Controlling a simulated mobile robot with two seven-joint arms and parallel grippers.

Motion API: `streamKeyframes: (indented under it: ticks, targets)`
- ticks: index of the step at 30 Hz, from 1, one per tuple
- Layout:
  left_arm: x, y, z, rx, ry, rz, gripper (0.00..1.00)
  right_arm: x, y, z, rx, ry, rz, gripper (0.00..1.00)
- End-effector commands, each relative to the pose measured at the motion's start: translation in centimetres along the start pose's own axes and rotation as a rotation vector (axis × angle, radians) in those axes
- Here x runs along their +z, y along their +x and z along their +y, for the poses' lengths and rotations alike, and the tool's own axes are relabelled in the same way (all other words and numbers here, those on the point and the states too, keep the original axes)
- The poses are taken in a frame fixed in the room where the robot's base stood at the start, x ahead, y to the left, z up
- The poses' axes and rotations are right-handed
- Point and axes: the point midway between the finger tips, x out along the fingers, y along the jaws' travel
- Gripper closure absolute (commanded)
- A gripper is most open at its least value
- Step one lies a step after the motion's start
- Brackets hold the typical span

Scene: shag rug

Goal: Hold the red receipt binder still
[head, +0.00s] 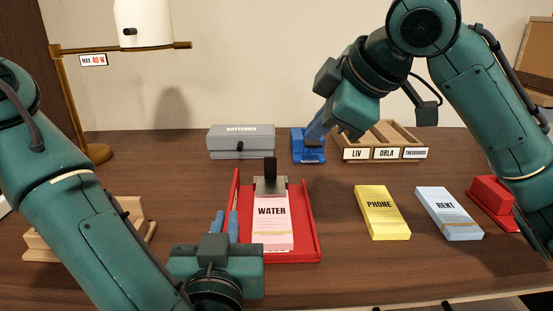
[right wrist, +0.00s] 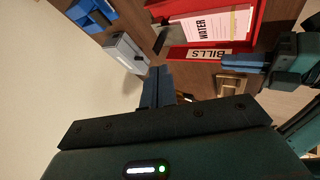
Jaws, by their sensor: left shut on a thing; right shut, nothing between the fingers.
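The red receipt binder (head: 305,232) lies on the table in the middle of the head view. A pink WATER receipt stack (head: 271,232) lies in it under a metal clip (head: 270,186) with a dark lever. My left gripper (head: 226,226) is shut on the binder's left wall. In the right wrist view its blue fingers (right wrist: 242,62) meet the binder's red wall (right wrist: 180,52) beside a BILLS label. My right gripper (head: 317,130) is shut and empty, up behind the binder near a blue device (head: 308,153). Its fingers also show in the right wrist view (right wrist: 157,86).
Yellow PHONE (head: 381,217) and blue RENT (head: 448,218) stacks lie to the right, with a red block-like object (head: 492,200) beyond. A grey BATTERIES box (head: 240,137) and a labelled wooden tray (head: 408,140) stand behind. A lamp (head: 145,25) is at the back left.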

Motion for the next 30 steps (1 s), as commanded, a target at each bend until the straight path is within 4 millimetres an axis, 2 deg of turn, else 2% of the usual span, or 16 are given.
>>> streamKeyframes:
  ticks: [1, 5, 18, 23, 30]
  targets:
    - [0.0, 0.0, 0.0, 0.000, 0.000, 0.000, 1.00, -0.8, 0.1, -1.3, -0.028, -0.015, -0.002, 1.00]
    - [0.0, 0.0, 0.0, 0.000, 0.000, 0.000, 1.00, -1.5, 0.3, -2.8, -0.064, -0.025, -0.010, 1.00]
    - [0.0, 0.0, 0.0, 0.000, 0.000, 0.000, 1.00, -1.6, 0.9, -2.9, -0.069, -0.025, -0.012, 1.00]
    - [0.0, 0.0, 0.0, 0.000, 0.000, 0.000, 1.00, -1.5, 3.2, -3.2, -0.071, -0.024, -0.012, 1.00]
    - [0.0, 0.0, 0.0, 0.000, 0.000, 0.000, 1.00, -1.4, 8.4, -3.5, -0.071, -0.024, -0.012, 1.00]
